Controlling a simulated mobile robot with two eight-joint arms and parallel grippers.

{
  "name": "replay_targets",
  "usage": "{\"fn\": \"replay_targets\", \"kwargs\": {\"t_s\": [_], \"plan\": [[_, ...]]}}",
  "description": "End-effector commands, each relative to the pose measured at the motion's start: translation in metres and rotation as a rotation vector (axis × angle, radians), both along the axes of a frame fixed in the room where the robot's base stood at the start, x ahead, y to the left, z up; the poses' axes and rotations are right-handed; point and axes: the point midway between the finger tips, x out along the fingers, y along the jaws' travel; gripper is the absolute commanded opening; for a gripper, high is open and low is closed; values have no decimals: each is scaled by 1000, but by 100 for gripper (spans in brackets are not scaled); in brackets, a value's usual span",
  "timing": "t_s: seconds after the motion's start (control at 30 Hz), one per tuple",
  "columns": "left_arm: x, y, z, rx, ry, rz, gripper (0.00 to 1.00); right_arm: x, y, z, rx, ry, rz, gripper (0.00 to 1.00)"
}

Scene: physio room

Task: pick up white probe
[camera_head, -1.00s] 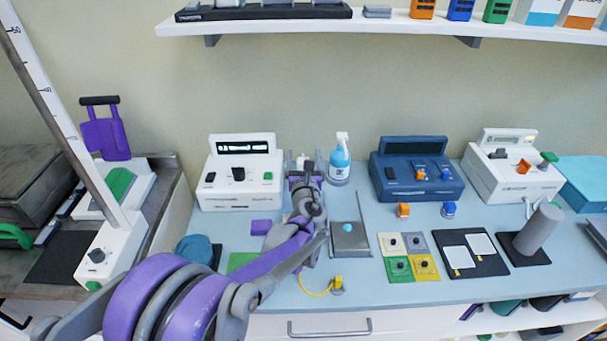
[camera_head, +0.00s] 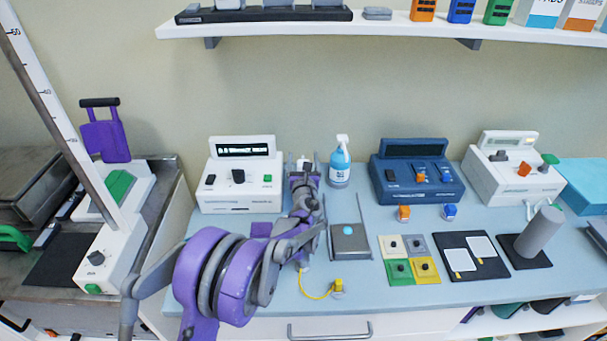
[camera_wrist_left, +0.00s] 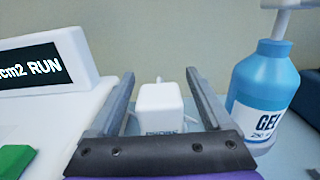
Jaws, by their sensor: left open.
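The white probe (camera_wrist_left: 160,106) is a small white block with a cable, upright between the two fingers of my left gripper (camera_wrist_left: 160,76) in the left wrist view. A finger stands on each side of it, with a gap visible on both sides. In the head view my left gripper (camera_head: 304,165) is at the back of the counter, between the white device and the blue gel bottle, pointing to the wall. The probe (camera_head: 303,161) shows there only as a small white patch. My left gripper is open. My right gripper is not in view.
The white device (camera_head: 241,175) with a lit screen stands close on the left. The blue gel bottle (camera_head: 340,165) stands close on the right. A blue device (camera_head: 416,172) is farther right. A grey plate (camera_head: 349,240) lies in front on the counter.

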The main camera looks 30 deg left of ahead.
Motion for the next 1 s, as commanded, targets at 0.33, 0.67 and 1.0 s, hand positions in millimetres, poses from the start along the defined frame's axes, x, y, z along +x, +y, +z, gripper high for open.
{"fn": "replay_targets", "kwargs": {"t_s": [0.33,0.67,1.0], "plan": [[0,0,0,0,0,0,54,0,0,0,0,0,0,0],[0,0,0,0,0,0,0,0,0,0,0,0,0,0],[0,0,9,0,0,0,0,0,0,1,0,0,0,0]]}}
